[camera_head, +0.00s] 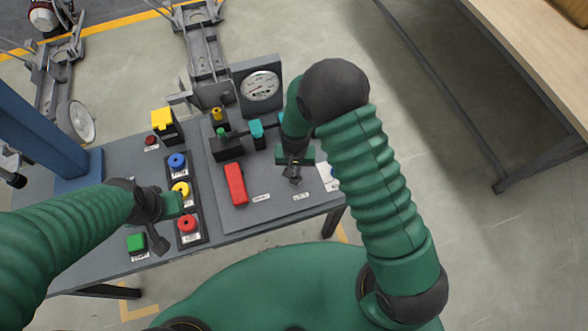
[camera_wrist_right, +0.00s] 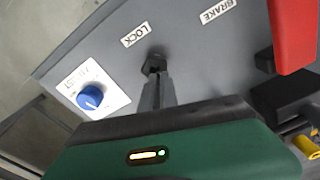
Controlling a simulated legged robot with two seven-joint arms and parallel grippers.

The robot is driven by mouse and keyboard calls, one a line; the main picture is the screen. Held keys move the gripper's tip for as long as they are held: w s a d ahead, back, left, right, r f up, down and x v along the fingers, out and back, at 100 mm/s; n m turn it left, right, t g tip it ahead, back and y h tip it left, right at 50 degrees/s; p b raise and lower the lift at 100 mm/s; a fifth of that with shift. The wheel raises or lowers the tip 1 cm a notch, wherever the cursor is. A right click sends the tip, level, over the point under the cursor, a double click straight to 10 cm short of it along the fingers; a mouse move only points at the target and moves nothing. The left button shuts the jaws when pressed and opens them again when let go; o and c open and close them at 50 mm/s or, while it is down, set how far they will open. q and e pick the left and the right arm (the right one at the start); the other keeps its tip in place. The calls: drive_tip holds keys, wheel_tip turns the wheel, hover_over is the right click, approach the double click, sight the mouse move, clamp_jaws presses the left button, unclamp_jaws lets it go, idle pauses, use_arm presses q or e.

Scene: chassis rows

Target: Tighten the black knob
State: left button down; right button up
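The black knob (camera_wrist_right: 154,63) sits on the grey panel beside the LOCK label (camera_wrist_right: 135,35) in the right wrist view. My right gripper (camera_wrist_right: 157,82) is over it, its fingers close together with their tips at the knob. The fingers look shut on it and cover part of it. In the head view my right gripper (camera_head: 295,178) points down at the panel's front right, and the knob is hard to separate from the dark fingertips. My left gripper (camera_head: 158,245) hangs over the left of the table, near the green button; its finger gap is unclear.
A red handle (camera_head: 236,184) lies left of my right gripper, by the BRAKE label (camera_wrist_right: 220,11). A blue dial (camera_wrist_right: 91,97) is on the panel's corner. A gauge (camera_head: 260,86) stands behind. Blue (camera_head: 177,160), yellow (camera_head: 181,188) and red (camera_head: 187,223) buttons line the left.

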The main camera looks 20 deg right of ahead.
drive_tip(key=o, duration=0.5)
drive_tip(key=shift+s+f+g, duration=0.15)
drive_tip(key=shift+s+f, duration=0.15)
drive_tip(key=shift+s, duration=0.2)
drive_tip(key=shift+s+f+g, duration=0.15)
drive_tip(key=shift+s+f, duration=0.1)
drive_tip(key=shift+s, duration=0.2)
drive_tip(key=shift+c, duration=0.2)
drive_tip(key=o, duration=0.5)
drive_tip(key=r, duration=0.2)
drive_tip(key=w+r, duration=0.1)
drive_tip(key=r, duration=0.1)
drive_tip(key=shift+w+a+r, duration=0.1)
drive_tip(key=shift+w+r, duration=0.1)
drive_tip(key=shift+r, duration=0.2)
wheel_tip(320, 180, up, 13)
